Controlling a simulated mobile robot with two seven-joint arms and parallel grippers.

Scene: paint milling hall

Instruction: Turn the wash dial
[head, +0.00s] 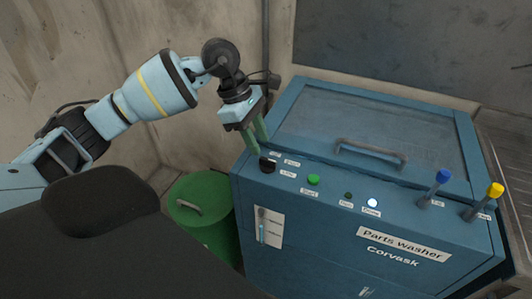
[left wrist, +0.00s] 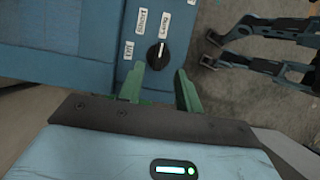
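The wash dial (head: 267,165) is a black round knob at the left end of the blue parts washer's (head: 345,215) control strip. In the left wrist view the dial (left wrist: 158,55) has a white pointer line, nearly upright in the picture. A label reading OFF (left wrist: 129,50) lies to its left, with two more labels above it. My left gripper (head: 260,146) reaches down just above the dial. Its green fingers (left wrist: 160,76) are apart, and the dial shows between and beyond their tips, not gripped. My right gripper is not in view.
A green button (head: 313,180), small lamps, a blue-topped valve (head: 442,176) and a yellow-topped valve (head: 494,190) line the strip to the right. The lid handle (head: 370,150) rises behind. A green bin (head: 203,212) stands left of the washer.

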